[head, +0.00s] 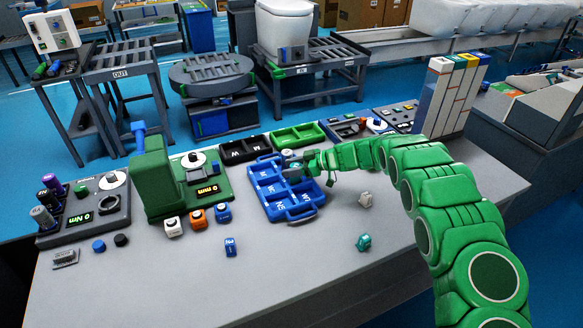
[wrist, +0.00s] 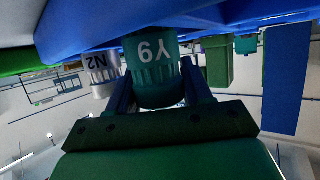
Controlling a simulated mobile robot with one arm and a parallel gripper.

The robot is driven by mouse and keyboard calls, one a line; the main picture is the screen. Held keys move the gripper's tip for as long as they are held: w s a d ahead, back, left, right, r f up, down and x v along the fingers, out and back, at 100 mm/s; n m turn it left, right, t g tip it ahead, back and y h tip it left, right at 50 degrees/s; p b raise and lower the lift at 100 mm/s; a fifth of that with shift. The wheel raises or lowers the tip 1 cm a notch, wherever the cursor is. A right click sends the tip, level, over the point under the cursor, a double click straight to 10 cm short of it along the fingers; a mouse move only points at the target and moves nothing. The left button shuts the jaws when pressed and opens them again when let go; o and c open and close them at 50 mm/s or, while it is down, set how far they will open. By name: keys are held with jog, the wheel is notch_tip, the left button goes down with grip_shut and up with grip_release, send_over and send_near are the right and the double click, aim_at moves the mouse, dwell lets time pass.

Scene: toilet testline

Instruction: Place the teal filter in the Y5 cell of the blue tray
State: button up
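A teal filter (wrist: 153,65) is between the two fingers of my gripper (wrist: 160,85) in the wrist view. The fingers appear closed on its sides, and its mark looks like Y9. It is right against the blue tray (wrist: 215,22); I cannot tell whether it is seated in a cell. In the head view my gripper (head: 303,168) is over the far right part of the blue tray (head: 307,211) and hides that cell area. Y marks show inside the tray. A second teal filter (head: 364,242) lies on the table, right of the tray and nearer.
A whitish filter marked N2 (wrist: 101,72) is close beside my gripper. A white filter (head: 366,200) lies right of the tray. A black tray (head: 245,150) and a green tray (head: 298,135) stand behind. A green gauge device (head: 155,180) is left.

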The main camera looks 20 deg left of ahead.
jog(key=o, duration=0.4)
jog(key=shift+o, duration=0.2)
jog(key=shift+r, duration=0.1)
jog(key=v, duration=1.2)
jog(key=shift+r, duration=0.15)
